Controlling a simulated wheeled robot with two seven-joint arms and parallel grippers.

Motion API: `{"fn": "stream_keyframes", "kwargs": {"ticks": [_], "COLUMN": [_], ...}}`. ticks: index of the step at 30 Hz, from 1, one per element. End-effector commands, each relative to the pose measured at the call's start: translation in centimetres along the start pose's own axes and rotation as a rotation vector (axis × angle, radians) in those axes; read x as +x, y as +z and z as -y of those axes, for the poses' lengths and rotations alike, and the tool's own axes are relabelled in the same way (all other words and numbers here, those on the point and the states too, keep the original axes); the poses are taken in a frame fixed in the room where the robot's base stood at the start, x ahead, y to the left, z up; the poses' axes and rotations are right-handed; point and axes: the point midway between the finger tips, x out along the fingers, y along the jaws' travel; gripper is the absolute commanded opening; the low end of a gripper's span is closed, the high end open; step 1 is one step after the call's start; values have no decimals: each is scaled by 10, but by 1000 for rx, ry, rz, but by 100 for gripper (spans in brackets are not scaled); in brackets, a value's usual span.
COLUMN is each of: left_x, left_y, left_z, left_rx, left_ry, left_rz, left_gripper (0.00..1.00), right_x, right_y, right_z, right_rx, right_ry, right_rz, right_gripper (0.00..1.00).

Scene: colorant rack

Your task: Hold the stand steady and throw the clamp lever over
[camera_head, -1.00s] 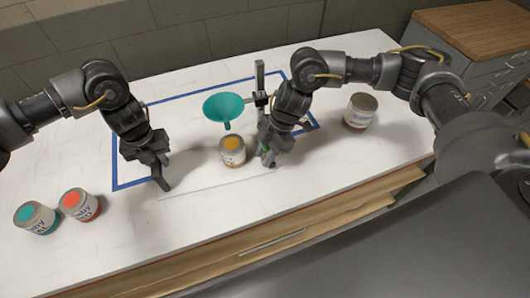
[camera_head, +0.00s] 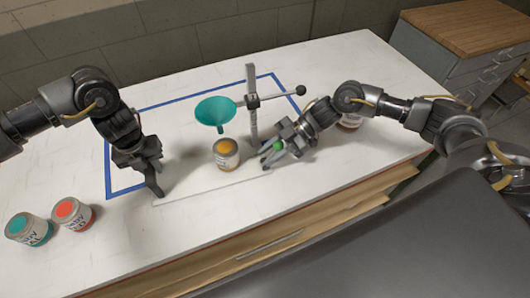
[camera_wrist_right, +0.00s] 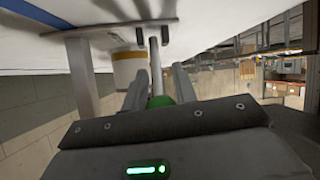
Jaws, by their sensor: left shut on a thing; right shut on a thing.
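The stand has an upright grey post (camera_head: 252,125) with a cross rod that holds a teal funnel (camera_head: 214,110) above a can of orange-yellow colorant (camera_head: 226,154). My left gripper (camera_head: 157,190) points down at the stand's front left, shut at what looks like the thin base edge; its grip is partly hidden. My right gripper (camera_head: 268,157) is tilted to the left, right of the can, and shut on the clamp lever's green knob (camera_head: 279,145). In the right wrist view the green knob (camera_wrist_right: 160,101) sits between the fingers, with the lever's rod (camera_wrist_right: 155,65) running from it.
A teal can (camera_head: 30,229) and a red can (camera_head: 73,214) stand at the table's front left. Another can (camera_head: 350,121) is partly hidden behind my right arm. Blue tape (camera_head: 107,165) borders the stand area. The cross rod ends in a black ball (camera_head: 300,90).

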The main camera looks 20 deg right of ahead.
Motion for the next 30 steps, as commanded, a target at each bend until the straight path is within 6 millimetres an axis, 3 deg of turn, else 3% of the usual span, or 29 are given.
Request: {"fn": "stream_keyframes", "kwargs": {"ticks": [20,21,26,30], "left_x": [0,0,0,0], "left_y": [0,0,0,0], "left_z": [-1,-1,-1,-1], "left_rx": [-1,-1,-1,-1], "left_ry": [2,2,2,2], "left_rz": [1,1,1,1], "left_gripper": [0,0,0,0], "right_x": [-4,-4,-4,-3], "right_y": [5,5,5,4], "right_z": [1,1,1,1], "right_rx": [-6,-6,-6,-7], "right_ry": [15,15,15,14], "right_rz": [-68,-67,-68,-69], "right_gripper": [0,29,49,49]}}
